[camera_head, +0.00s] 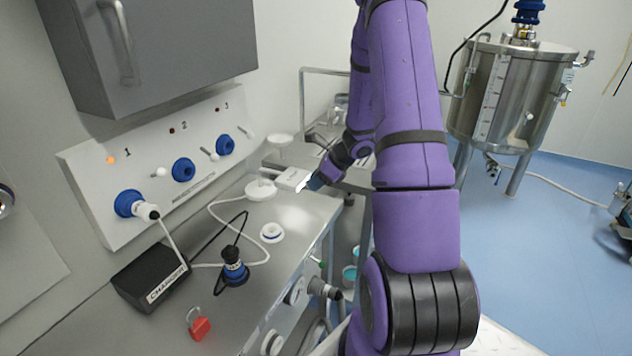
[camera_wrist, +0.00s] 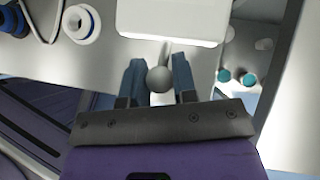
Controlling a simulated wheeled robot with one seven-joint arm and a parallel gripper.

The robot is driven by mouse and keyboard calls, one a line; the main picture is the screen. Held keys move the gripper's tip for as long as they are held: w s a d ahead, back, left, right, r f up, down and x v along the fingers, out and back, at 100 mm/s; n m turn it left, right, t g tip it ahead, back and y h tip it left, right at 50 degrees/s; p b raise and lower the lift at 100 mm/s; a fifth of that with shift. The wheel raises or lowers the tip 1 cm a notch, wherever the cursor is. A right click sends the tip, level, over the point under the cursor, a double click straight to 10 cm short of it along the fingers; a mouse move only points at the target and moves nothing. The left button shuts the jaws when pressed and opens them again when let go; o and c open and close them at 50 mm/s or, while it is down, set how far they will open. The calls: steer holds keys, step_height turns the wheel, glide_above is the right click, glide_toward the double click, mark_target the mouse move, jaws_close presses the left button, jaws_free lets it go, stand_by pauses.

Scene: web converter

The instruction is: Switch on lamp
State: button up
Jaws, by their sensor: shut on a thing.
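A white box-shaped unit (camera_wrist: 170,18), which I take to be the lamp, fills the top middle of the wrist view. In the head view it (camera_head: 290,178) stands at the right end of the steel counter. A short stem with a round grey knob (camera_wrist: 159,79) sticks out of its near side. My gripper (camera_wrist: 159,76) is shut on this knob, with one blue-grey finger on each side. In the head view my gripper (camera_head: 313,184) is small and partly hidden beside the unit. The unit's near lower edge looks bright; I cannot tell whether it is lit.
The steel counter (camera_head: 300,215) carries a black charger box (camera_head: 150,276), a red padlock (camera_head: 199,325), a blue-and-black connector (camera_head: 234,268) and a white ring (camera_head: 271,233). A wall panel (camera_head: 95,185) has blue sockets and an orange light. A steel tank (camera_head: 510,95) stands right.

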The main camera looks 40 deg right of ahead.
steer(key=o, duration=0.9)
steer(key=v, duration=1.1)
steer(key=s+a+r+n+g, duration=0.1)
steer(key=s+a+r+n, duration=0.1)
steer(key=a+r+n, duration=0.7)
steer(key=s+a+r+n+g, duration=0.2)
steer(key=a+r+n, duration=0.4)
steer(key=a, duration=0.5)
steer(key=s+a+r+n+t+h, duration=0.1)
steer(key=s+a+r+n+h, duration=0.1)
steer(key=s+a+n, duration=0.3)
steer(key=s+a+r+n+h, duration=0.2)
steer(key=s+a+r+n, duration=0.3)
steer(key=s+n, duration=0.4)
steer(key=shift+s+r+t+h, duration=0.25)
steer(key=shift+r+t+h, duration=0.1)
steer(key=shift+t+h, duration=0.05)
